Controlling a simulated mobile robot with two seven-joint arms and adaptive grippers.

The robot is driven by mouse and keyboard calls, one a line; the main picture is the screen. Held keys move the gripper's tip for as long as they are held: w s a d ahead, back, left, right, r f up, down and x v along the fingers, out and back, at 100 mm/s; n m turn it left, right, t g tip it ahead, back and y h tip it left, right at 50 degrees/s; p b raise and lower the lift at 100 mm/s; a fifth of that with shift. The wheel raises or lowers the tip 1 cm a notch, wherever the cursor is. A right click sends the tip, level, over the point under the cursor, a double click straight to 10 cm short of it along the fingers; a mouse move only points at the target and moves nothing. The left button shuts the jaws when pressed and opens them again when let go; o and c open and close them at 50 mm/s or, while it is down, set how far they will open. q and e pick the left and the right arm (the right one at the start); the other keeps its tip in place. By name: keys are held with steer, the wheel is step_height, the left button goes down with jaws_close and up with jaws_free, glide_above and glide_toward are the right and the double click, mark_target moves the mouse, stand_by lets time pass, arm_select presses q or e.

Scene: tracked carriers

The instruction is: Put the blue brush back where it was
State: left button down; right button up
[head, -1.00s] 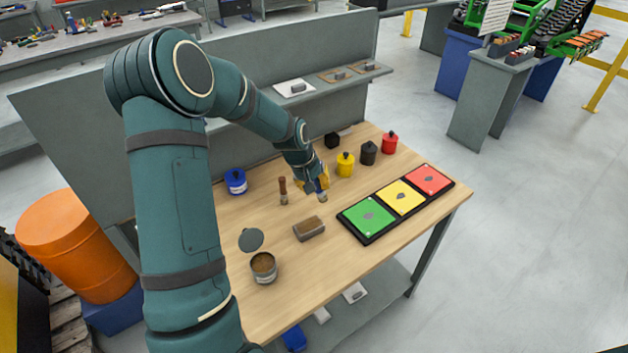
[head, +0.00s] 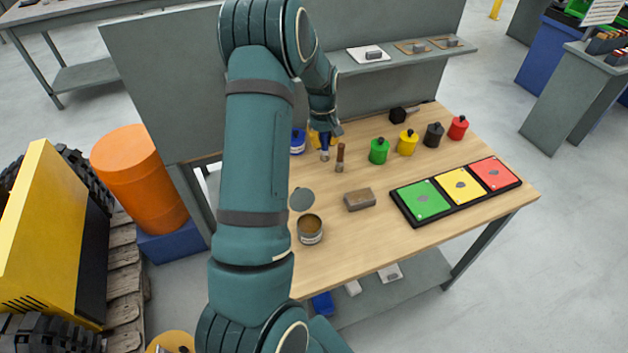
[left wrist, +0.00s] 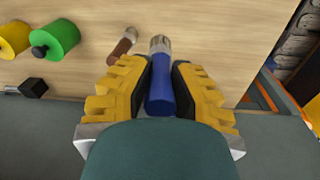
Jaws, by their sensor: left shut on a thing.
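The blue brush (head: 325,147) is held in my left gripper (head: 322,138) near the back of the wooden table, its grey end toward the tabletop. In the left wrist view the yellow-padded fingers lie on both sides of the blue handle (left wrist: 161,92), and the grey tip points away from me. A brown-handled brush (head: 340,157) is just right of it in the head view; it also shows in the left wrist view (left wrist: 122,46). Whether the blue brush touches the table is unclear. My right gripper is out of view.
A blue pot (head: 297,142) is close left of the gripper. Green (head: 379,151), yellow (head: 407,142), dark (head: 433,136) and red (head: 458,127) pots stand to the right. An open can (head: 310,229), a grey disc (head: 302,199) and a brown block (head: 360,199) are nearer.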

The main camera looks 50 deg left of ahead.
arm_select(q)
steer(key=shift+n+g, duration=0.5)
steer(key=shift+n, duration=0.2)
steer(key=shift+s+a+f+b, duration=0.25)
steer(key=shift+a+f, duration=0.35)
steer(key=shift+f, duration=1)
steer(key=shift+s+a+f+b, duration=0.1)
steer(key=shift+s+a+f, duration=0.4)
steer(key=shift+f, duration=1.05)
steer(key=shift+s+a+f+b, duration=0.15)
steer(key=shift+a+f, duration=0.55)
steer(key=shift+f, duration=0.9)
steer(key=shift+f, duration=0.1)
steer(key=c, duration=1)
jaws_free()
